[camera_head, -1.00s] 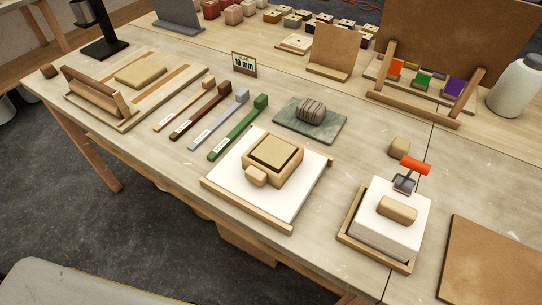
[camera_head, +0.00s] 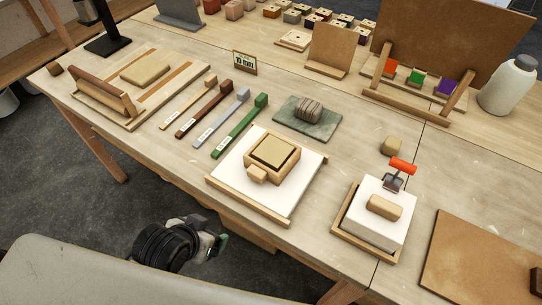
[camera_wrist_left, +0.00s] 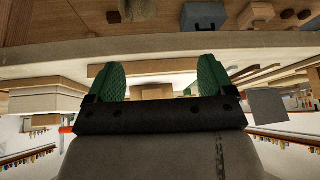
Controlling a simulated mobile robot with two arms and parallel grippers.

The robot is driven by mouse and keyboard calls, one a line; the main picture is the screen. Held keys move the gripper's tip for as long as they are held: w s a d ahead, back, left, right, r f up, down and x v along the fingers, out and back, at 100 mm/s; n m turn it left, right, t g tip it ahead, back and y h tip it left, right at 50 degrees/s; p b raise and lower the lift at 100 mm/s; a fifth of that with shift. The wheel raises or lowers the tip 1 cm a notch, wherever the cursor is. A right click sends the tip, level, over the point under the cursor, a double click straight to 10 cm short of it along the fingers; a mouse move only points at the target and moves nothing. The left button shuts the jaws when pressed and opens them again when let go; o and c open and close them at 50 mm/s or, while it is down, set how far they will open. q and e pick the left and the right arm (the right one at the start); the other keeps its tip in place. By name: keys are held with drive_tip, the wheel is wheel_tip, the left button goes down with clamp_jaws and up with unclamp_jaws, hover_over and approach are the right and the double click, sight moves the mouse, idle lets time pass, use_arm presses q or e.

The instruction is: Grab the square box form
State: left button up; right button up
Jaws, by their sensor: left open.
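The square box form (camera_head: 284,172) is a light wooden frame with a tan panel inside. It sits on a white board (camera_head: 234,183) with wooden edge strips near the front edge of the table. A small wooden block (camera_head: 257,174) is at its front left corner. My left gripper (camera_head: 216,244) is low in front of the table, below and to the left of the form and apart from it. Its green fingers are spread and empty in the left wrist view (camera_wrist_left: 161,78). My right gripper is not in view.
Behind are a green slab (camera_head: 325,128) with a striped stone and several coloured sticks (camera_head: 240,128). The table's front edge lies between my gripper and the form.

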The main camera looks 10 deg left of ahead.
sight(253, 175)
use_arm(q)
drive_tip(key=w+d+t+h, duration=0.1)
drive_tip(key=w+t, duration=0.1)
drive_tip(key=w, duration=0.2)
drive_tip(key=w+d+r+m+t+h, duration=0.1)
drive_tip(key=w+d+t+h, duration=0.1)
drive_tip(key=w, duration=0.2)
drive_tip(key=w+d+m+t+h+p, duration=0.1)
drive_tip(key=w+t, duration=0.1)
drive_tip(key=w, duration=0.3)
drive_tip(key=shift+d+r+h, duration=0.3)
drive_tip(key=shift+d, duration=0.1)
drive_tip(key=p+x, duration=0.1)
drive_tip(key=x, duration=0.3)
drive_tip(key=shift+d+f, duration=0.1)
drive_tip(key=shift+d, duration=0.1)
drive_tip(key=shift+w+d+f+p, duration=0.15)
drive_tip(key=shift+w+f+p, duration=0.15)
drive_tip(key=shift+w, duration=0.1)
drive_tip(key=shift+s, duration=0.1)
drive_tip(key=shift+r, duration=0.1)
drive_tip(key=shift+c, duration=1)
drive_tip(key=c, duration=1)
drive_tip(key=shift+r, duration=0.1)
drive_tip(key=shift+c, duration=0.4)
